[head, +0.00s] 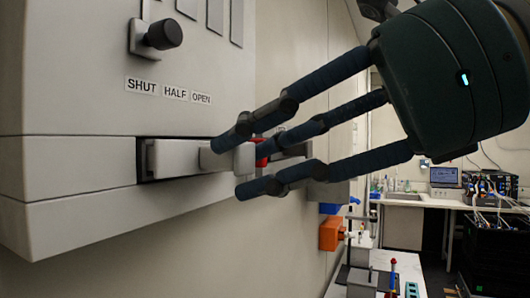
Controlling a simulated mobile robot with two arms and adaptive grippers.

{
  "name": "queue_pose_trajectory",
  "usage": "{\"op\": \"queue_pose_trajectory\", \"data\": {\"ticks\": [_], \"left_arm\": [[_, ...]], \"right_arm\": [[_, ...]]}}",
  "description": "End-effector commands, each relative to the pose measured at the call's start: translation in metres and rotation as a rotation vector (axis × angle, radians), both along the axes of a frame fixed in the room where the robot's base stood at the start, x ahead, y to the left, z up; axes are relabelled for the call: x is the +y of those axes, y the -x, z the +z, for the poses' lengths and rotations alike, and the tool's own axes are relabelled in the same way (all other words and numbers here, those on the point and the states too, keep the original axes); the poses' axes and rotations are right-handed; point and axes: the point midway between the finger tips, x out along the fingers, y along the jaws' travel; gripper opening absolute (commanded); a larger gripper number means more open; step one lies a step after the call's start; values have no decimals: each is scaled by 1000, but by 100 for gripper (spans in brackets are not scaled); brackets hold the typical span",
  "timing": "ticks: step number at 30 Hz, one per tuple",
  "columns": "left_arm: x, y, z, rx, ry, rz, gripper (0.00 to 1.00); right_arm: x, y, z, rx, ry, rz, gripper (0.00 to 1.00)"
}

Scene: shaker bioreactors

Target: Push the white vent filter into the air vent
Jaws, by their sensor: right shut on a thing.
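The white vent filter (178,157) is a pale block at the air vent (143,178), a dark-rimmed slot low on the grey cabinet front. Its left end is at the slot, and the rest sticks out to the right. How deep it sits inside is hidden. My right gripper (243,161) reaches in from the upper right, with its dark fingers shut around the filter's outer end. A small red part shows between the fingers. My left gripper is not in view.
Above the vent are a black knob (163,34) and SHUT, HALF and OPEN labels (168,90). A narrow bench (405,268) with small items, an orange box (331,233) and a far counter with a sink and screen stand to the right. The space below the gripper is clear.

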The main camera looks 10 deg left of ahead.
Motion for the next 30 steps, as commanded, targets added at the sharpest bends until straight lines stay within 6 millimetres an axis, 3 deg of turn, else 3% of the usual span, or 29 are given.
{"op": "queue_pose_trajectory", "data": {"ticks": [30], "left_arm": [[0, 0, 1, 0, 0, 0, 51]], "right_arm": [[9, -3, 0, 0, 0, 0, 3]]}}
